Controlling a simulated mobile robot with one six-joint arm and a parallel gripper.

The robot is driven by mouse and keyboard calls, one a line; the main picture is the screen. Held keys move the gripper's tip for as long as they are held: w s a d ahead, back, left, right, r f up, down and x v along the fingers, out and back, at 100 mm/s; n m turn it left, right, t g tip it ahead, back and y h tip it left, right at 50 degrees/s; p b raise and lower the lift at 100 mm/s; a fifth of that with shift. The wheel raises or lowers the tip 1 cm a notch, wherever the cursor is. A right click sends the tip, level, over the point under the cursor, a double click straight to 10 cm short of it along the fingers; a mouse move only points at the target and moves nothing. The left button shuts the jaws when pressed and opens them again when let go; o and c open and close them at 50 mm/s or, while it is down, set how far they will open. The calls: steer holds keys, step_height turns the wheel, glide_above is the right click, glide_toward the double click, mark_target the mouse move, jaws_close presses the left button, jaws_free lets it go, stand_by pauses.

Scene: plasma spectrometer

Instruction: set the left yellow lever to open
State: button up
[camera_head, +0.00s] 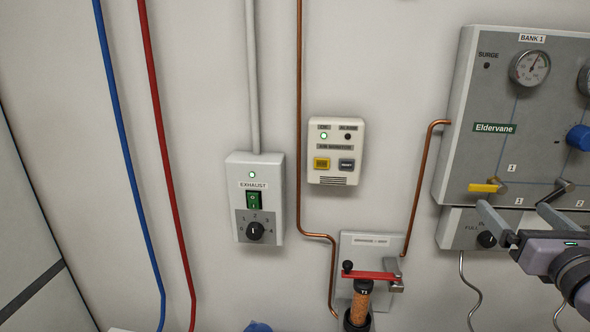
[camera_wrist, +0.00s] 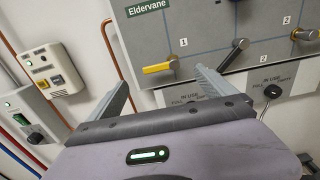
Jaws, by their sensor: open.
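The left yellow lever (camera_head: 487,187) is on the lower left of the grey BANK 1 panel (camera_head: 468,130), below a label 1. Its handle points left from its pivot, about level. In the wrist view the yellow lever (camera_wrist: 157,67) shows just beyond the gap between the fingertips. My gripper (camera_head: 513,206) is open and empty, just below and to the right of the lever in the head view. The fingers also show in the wrist view (camera_wrist: 160,78), spread apart. I see no contact with the lever.
A dark lever (camera_wrist: 234,52) is right of the yellow one, close to my right finger. A black knob (camera_head: 487,240) is on the box below the panel. A copper pipe (camera_head: 424,170) runs left of the panel. Further left are the gas monitor (camera_head: 336,152) and exhaust box (camera_head: 256,197).

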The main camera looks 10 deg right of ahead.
mark_target(490, 186)
steer(key=b+x, duration=0.1)
steer(key=x, duration=0.7)
steer(key=shift+w, duration=0.3)
steer(key=c, duration=2.1)
steer(key=shift+o, duration=0.2)
